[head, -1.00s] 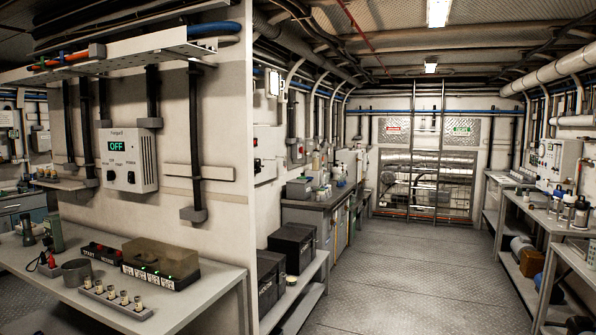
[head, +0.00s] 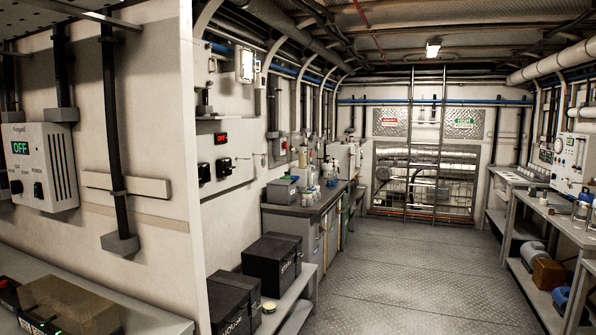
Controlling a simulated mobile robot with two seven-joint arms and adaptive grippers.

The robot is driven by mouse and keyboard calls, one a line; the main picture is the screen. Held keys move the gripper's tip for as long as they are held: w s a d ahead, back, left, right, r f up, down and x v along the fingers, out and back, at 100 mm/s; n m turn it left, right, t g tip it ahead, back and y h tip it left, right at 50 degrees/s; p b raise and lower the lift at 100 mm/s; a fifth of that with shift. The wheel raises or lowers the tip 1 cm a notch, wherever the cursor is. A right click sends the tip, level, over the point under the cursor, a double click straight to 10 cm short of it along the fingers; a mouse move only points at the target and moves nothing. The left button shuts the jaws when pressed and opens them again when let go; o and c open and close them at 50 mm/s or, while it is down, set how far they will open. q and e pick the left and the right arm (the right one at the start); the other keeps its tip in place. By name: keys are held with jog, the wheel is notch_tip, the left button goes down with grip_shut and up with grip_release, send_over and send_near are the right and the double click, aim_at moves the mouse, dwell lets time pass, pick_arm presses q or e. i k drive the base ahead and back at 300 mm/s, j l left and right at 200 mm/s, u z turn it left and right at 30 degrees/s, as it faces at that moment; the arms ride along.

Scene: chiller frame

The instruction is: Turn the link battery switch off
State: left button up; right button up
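Neither of my grippers is in view. On the left partition wall hangs a white control box (head: 58,182) with a green display that reads OFF and dark switches below it. Beyond the partition's edge, on the far wall, a flat white panel (head: 236,168) carries a small red lit display (head: 221,138) that seems to read OFF. Two black switches (head: 204,172) and (head: 224,167) stick out below that display. Their labels are too small to read, so I cannot tell which control is the link battery switch or how it is set.
The partition's end (head: 197,200) stands between me and the red-display panel. Below are black cases (head: 272,262) on a low shelf and a grey counter (head: 308,208). The aisle floor (head: 400,280) is clear. Benches (head: 555,215) line the right side.

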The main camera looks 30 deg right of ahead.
aim_at(206, 174)
jog(key=i+l+z, duration=0.25)
jog(key=i+l, duration=1.35)
jog(key=i, duration=0.1)
